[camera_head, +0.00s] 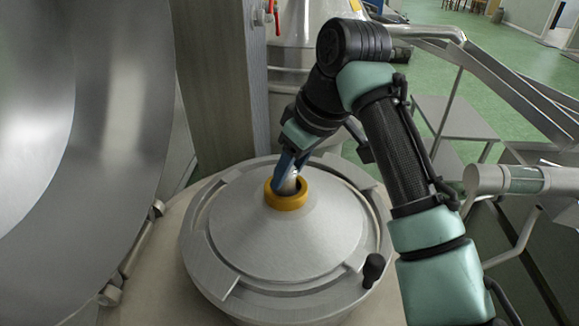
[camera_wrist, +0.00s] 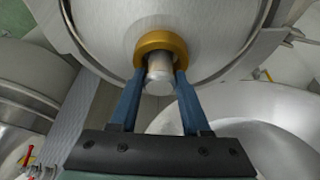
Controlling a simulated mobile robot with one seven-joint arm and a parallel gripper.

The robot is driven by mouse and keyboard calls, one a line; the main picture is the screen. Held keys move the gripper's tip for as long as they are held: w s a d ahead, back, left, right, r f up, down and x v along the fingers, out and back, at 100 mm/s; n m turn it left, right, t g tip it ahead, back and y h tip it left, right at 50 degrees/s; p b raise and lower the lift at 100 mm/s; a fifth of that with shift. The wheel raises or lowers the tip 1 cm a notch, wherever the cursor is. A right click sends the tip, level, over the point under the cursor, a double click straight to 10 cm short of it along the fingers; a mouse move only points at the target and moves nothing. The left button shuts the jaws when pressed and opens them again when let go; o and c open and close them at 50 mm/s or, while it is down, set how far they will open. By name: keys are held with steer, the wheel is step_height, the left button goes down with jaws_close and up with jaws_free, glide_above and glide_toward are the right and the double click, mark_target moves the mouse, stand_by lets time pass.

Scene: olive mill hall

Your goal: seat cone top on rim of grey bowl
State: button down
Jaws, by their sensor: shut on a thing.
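The grey cone top (camera_head: 290,237) is a shallow metal cone with a yellow-orange collar (camera_head: 286,196) around a short metal stub at its peak. It lies over the grey bowl (camera_head: 208,267), whose broad rim shows around it in the head view. From these frames I cannot tell whether the cone's edge touches the rim all round. My gripper (camera_head: 288,182) comes down from above at the collar. In the wrist view its two blue fingers (camera_wrist: 160,88) are shut on the stub (camera_wrist: 159,68), just beside the collar (camera_wrist: 161,46). The cone's underside is hidden.
A black knob (camera_head: 373,268) stands at the bowl's right front edge. A large steel drum (camera_head: 100,90) stands close on the left, and a grey post (camera_head: 216,80) rises behind. Metal rails and a pipe (camera_head: 520,179) are on the right.

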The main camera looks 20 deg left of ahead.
steer(key=shift+c, duration=1.4)
jaws_free()
steer(key=shift+r, duration=0.15)
steer(key=shift+f, duration=0.25)
steer(key=b+v, duration=0.3)
steer(key=v, duration=1)
steer(key=shift+r, duration=0.25)
